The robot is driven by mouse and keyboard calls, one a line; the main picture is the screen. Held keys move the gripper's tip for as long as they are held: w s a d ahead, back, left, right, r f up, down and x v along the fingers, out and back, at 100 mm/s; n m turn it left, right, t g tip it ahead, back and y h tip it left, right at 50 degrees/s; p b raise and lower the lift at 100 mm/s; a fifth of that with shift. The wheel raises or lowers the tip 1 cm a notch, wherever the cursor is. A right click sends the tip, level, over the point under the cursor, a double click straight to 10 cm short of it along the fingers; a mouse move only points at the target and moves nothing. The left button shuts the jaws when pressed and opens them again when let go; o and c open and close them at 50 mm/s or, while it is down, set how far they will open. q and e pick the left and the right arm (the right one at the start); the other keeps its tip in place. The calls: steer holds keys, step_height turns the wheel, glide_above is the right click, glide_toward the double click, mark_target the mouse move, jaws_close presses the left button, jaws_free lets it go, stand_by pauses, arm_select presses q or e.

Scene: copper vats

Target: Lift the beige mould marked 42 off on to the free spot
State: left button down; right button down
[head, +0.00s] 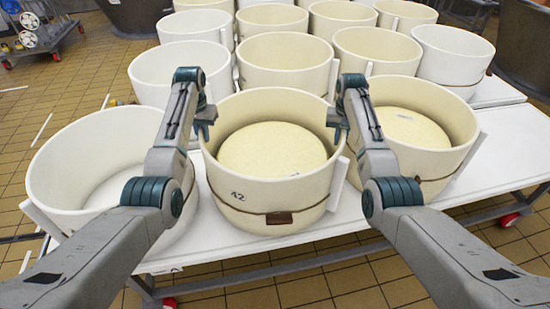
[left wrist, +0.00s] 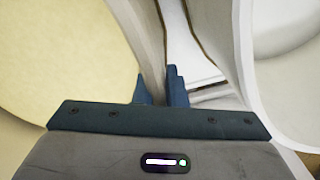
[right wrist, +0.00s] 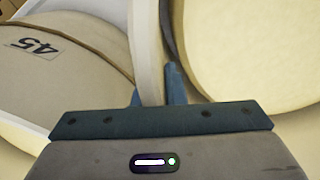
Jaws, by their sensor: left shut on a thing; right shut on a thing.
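The beige mould marked 42 (head: 250,196) stands upright at the front middle of the head view, with a pale yellow round mass inside and a brown strap around it. My left gripper (head: 204,128) is shut on the left part of its rim; the left wrist view shows the wall between the fingers (left wrist: 160,90). My right gripper (head: 338,121) is shut on the right part of the rim, also seen in the right wrist view (right wrist: 155,88). I cannot tell whether the mould's base touches the white table (head: 325,240).
A white empty mould (head: 65,165) stands close on the left, and a filled beige mould (head: 440,115) close on the right. Several more moulds stand in rows behind. Bare white tabletop (head: 512,150) shows at the right. A mould marked 45 (right wrist: 75,55) is in the right wrist view.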

steer(key=shift+w+r, duration=0.15)
steer(key=shift+r, duration=0.1)
stand_by(0.3)
step_height(320, 180, up, 18)
steer(key=p, duration=1.8)
steer(key=shift+p, duration=0.3)
